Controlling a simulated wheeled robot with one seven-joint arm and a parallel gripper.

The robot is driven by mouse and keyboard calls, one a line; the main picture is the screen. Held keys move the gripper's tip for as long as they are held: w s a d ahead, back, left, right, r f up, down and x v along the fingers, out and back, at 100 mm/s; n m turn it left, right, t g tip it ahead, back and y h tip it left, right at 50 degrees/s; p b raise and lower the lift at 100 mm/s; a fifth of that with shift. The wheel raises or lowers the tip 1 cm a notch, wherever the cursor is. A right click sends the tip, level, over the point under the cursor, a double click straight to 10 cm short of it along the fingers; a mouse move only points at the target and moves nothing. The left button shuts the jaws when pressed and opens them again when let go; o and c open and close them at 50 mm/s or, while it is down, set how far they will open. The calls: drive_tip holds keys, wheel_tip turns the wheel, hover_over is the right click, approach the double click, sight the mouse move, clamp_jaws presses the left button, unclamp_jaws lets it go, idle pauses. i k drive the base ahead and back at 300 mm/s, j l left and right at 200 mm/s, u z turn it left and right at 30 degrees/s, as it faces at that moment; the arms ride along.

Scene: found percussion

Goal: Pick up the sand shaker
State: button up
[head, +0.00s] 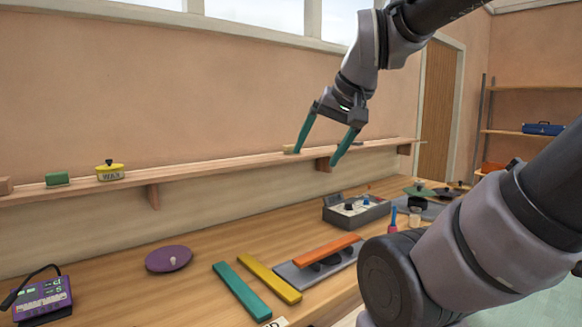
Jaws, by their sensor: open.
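My gripper (316,156) is open and empty, with its teal fingers spread in front of the wall shelf, high above the workbench. I cannot tell for sure which thing is the sand shaker. A small jar (415,220) with a dark top and pale contents stands upright on the workbench (215,231), right of and below my gripper. It is small in the picture, and my arm is close beside it.
Teal (241,291), yellow (269,279) and orange (327,250) bars lie nearer. A purple disc (169,259) and purple device (43,299) are at the left. The shelf (225,165) runs along the wall.

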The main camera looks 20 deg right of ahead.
sight(416, 212)
drive_tip(key=z, duration=1.35)
